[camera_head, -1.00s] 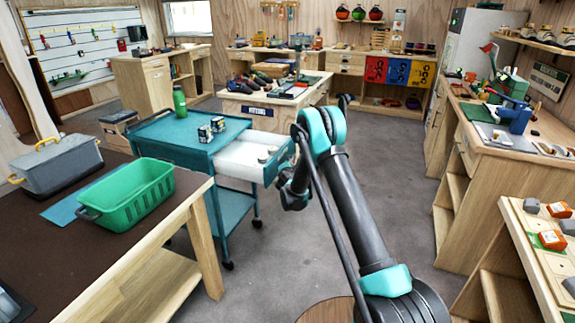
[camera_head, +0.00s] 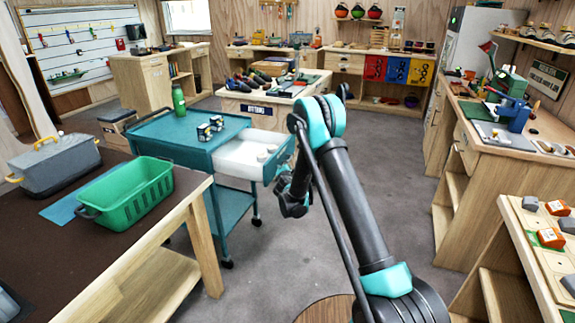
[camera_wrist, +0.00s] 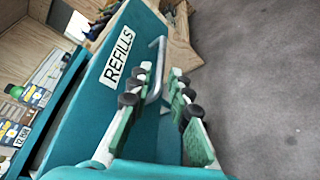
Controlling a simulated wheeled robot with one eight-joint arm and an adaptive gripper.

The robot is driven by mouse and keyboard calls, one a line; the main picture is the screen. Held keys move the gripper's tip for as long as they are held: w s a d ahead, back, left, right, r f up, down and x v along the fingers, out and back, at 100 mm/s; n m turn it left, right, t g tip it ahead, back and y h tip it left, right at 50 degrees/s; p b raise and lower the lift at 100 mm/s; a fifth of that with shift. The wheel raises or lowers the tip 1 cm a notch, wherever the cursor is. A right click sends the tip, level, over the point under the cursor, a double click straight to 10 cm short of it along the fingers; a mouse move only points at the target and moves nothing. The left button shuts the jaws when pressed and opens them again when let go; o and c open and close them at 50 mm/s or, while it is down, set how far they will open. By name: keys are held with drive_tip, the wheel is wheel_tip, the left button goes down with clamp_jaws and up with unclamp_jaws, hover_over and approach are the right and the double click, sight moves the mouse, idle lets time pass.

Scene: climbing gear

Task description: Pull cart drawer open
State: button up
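The teal cart (camera_head: 180,140) stands left of centre with its white-lined drawer (camera_head: 238,156) pulled well out to the right. In the wrist view the teal drawer front (camera_wrist: 108,82) carries a "REFILLS" label (camera_wrist: 117,57) and a grey bar handle (camera_wrist: 157,68). My gripper (camera_wrist: 161,75) is at the handle, with its two green-padded fingers apart and the bar showing between their tips, nearer the left finger. In the head view my gripper (camera_head: 291,196) is by the drawer front, partly hidden by my arm.
Small boxes (camera_head: 210,128) and a green bottle (camera_head: 179,100) stand on the cart top. A brown-topped table (camera_head: 110,225) with a green basket (camera_head: 128,194) is in front left. A wooden workbench (camera_head: 500,150) lines the right. Grey floor (camera_head: 385,170) is clear between.

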drive_tip(key=v, duration=0.5)
drive_tip(key=shift+s+r, duration=0.1)
drive_tip(key=shift+s, duration=0.3)
drive_tip(key=s+d+r+m+g+h, duration=0.1)
drive_tip(key=s+d+r+m+g, duration=0.2)
drive_tip(key=s+d, duration=0.35)
drive_tip(key=s+d+r+m+g+h, duration=0.1)
drive_tip(key=s+d+r+m, duration=0.35)
drive_tip(key=d+m, duration=0.2)
drive_tip(key=s+d+r+m+g+h, duration=0.1)
drive_tip(key=s+d+r+m+g, duration=0.1)
drive_tip(key=s+d+m, duration=0.35)
drive_tip(key=s+d+f+m+g+y, duration=0.1)
drive_tip(key=s+m, duration=0.3)
drive_tip(key=s, duration=1.1)
drive_tip(key=s+d+f+m+g+y, duration=0.2)
drive_tip(key=s+d+m+g, duration=0.1)
drive_tip(key=s, duration=1.3)
drive_tip(key=shift+f+m+g, duration=0.25)
drive_tip(key=shift+m+g, duration=0.45)
drive_tip(key=shift+m, duration=0.5)
drive_tip(key=shift+o, duration=0.5)
drive_tip(key=shift+d, duration=0.1)
